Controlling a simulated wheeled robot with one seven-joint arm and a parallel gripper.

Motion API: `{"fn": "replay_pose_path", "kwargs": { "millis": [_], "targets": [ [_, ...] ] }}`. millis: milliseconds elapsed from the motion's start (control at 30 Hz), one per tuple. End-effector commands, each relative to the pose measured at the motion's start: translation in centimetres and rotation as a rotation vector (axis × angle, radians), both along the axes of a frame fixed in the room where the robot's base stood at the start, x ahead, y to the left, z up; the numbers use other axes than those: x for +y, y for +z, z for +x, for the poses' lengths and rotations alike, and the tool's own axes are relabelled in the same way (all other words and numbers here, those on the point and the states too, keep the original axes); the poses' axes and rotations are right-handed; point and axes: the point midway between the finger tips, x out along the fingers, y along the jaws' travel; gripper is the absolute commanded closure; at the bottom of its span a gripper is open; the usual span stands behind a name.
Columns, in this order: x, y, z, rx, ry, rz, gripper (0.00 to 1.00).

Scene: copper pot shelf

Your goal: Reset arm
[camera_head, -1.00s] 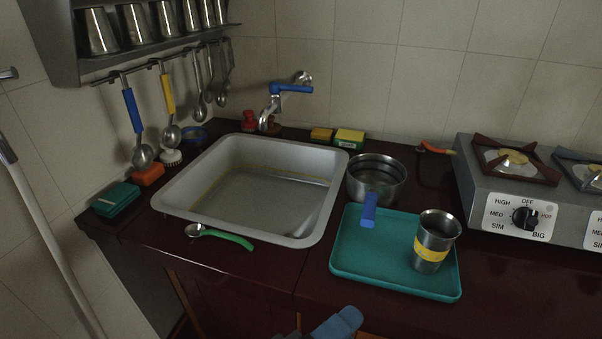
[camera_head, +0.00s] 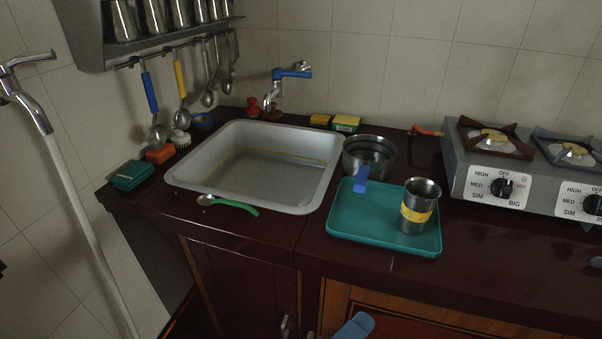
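My gripper's fingers do not show in the head view. A blue-grey rounded piece, which may be part of my arm, shows at the bottom edge, in front of the lower cabinet. I cannot tell whether anything is held. No object is named by the task.
On the dark red counter (camera_head: 470,270) are a sink (camera_head: 190,178), a teal tray (camera_head: 340,235) with a steel cup (camera_head: 420,196), a blue-handled pot (camera_head: 368,160), a green-handled spoon (camera_head: 232,206) and a stove (camera_head: 455,160). Ladles (camera_head: 158,137) hang from the shelf (camera_head: 85,35) at left.

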Motion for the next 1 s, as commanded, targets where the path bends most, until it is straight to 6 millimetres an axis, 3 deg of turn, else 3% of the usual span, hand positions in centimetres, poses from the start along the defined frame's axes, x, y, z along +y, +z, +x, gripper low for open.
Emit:
{"fn": "replay_pose_path", "kwargs": {
  "millis": [367,600,767,867,1000],
  "targets": [
    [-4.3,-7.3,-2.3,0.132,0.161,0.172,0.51],
    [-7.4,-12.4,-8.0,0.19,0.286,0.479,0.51],
    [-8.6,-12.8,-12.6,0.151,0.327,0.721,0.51],
    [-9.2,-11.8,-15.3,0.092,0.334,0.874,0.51],
    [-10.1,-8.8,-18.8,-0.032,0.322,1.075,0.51]
  ]
}}
